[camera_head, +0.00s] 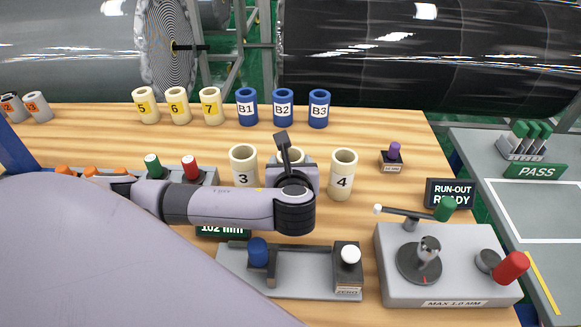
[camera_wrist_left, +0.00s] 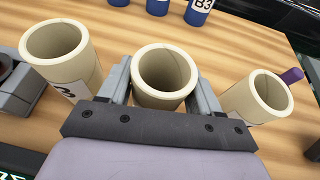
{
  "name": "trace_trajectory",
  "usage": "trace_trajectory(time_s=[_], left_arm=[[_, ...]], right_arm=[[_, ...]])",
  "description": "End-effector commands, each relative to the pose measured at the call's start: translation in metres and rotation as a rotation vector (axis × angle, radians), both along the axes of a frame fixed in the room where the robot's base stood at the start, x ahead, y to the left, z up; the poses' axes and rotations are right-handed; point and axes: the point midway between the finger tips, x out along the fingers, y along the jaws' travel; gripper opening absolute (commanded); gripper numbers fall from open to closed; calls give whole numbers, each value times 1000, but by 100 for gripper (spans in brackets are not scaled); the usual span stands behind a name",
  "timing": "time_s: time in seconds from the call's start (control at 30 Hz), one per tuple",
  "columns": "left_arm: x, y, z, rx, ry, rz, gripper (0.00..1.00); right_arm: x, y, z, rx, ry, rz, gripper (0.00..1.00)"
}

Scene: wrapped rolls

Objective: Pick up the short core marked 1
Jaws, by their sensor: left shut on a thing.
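My left gripper (camera_head: 291,160) is over the wooden table between two cream cores, core 3 (camera_head: 243,163) and core 4 (camera_head: 342,175). In the left wrist view its two fingers (camera_wrist_left: 163,90) are shut on a cream core (camera_wrist_left: 163,70), one on each side. This held core stands between the other two, its open end facing the camera. Its mark is hidden, and my gripper covers most of it in the head view. I see no mark 1 on any core. My right gripper is not in view.
Cream cores 5 (camera_head: 146,106), 6 (camera_head: 178,106) and 7 (camera_head: 210,106) and blue cores B1 (camera_head: 247,107), B2 (camera_head: 283,107) and B3 (camera_head: 319,109) stand behind. A purple-topped block (camera_head: 392,158) is right of core 4. A run-out device (camera_head: 440,265) and a grey fixture (camera_head: 315,285) are in front.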

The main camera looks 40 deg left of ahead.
Motion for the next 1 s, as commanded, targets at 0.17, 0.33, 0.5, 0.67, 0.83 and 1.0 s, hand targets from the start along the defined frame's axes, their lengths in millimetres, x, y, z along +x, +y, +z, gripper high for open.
trace_trajectory(time_s=[0.17, 0.33, 0.5, 0.67, 0.83, 1.0], left_arm=[[1, 0, 25, -1, -7, -1, 30], [1, 0, 71, -3, -12, 0, 30], [1, 0, 121, -2, -10, -1, 30], [1, 0, 158, -1, -8, -1, 30], [2, -7, 175, -4, -10, -19, 30], [3, -10, 185, -3, -18, -28, 30]], right_arm=[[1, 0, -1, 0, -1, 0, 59], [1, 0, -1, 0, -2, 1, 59], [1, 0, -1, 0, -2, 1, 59], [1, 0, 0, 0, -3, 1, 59], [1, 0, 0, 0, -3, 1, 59], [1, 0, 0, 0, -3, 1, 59]])
